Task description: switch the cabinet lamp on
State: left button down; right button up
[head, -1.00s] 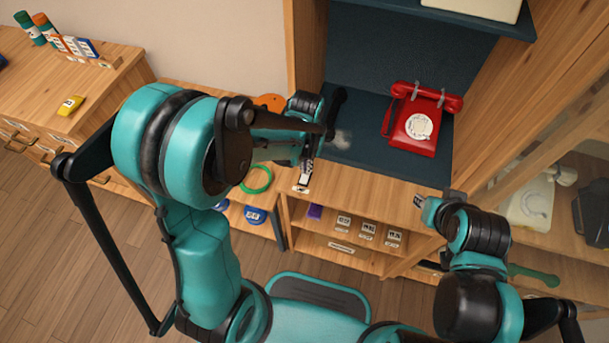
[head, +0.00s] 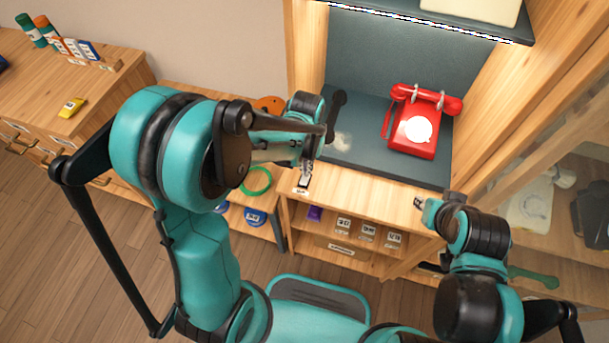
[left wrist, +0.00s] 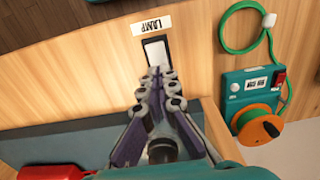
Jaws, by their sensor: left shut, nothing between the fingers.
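The cabinet lamp shows as a bright strip (head: 430,22) along the front edge of the upper shelf, and it is lit. The lamp switch (left wrist: 155,50) is a rocker with a white face and dark frame on the wooden ledge, beside a "LAMP" label (left wrist: 152,26). My left gripper (left wrist: 161,74) is shut and empty, its tips at the near end of the switch and hiding part of it. I cannot tell if they touch. In the head view the left gripper (head: 307,172) is over the ledge. My right gripper (head: 418,202) is by the cabinet's right side; its jaws are too small to judge.
A red dial phone (head: 415,130) stands in the cabinet. Small labelled boxes (head: 367,231) sit on the shelf below the ledge. An orange cable reel (left wrist: 258,125) and a green cable (left wrist: 228,40) are left of the cabinet. A glass door (head: 540,150) stands at right.

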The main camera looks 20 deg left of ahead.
pick_arm(q)
jog(key=shift+r+p, duration=1.85)
jog(key=shift+r, duration=0.9)
jog(key=shift+f, duration=0.1)
jog(key=s+a+r+t, duration=0.2)
jog(key=s+r+t, duration=0.1)
jog(key=s+r, duration=0.2)
jog(key=s+a+r+t, duration=0.2)
jog(key=s+r+t, duration=0.2)
jog(key=r, duration=0.4)
jog(key=shift+s+a, duration=0.35)
jog(key=shift+s, duration=0.3)
jog(key=shift+r, duration=0.1)
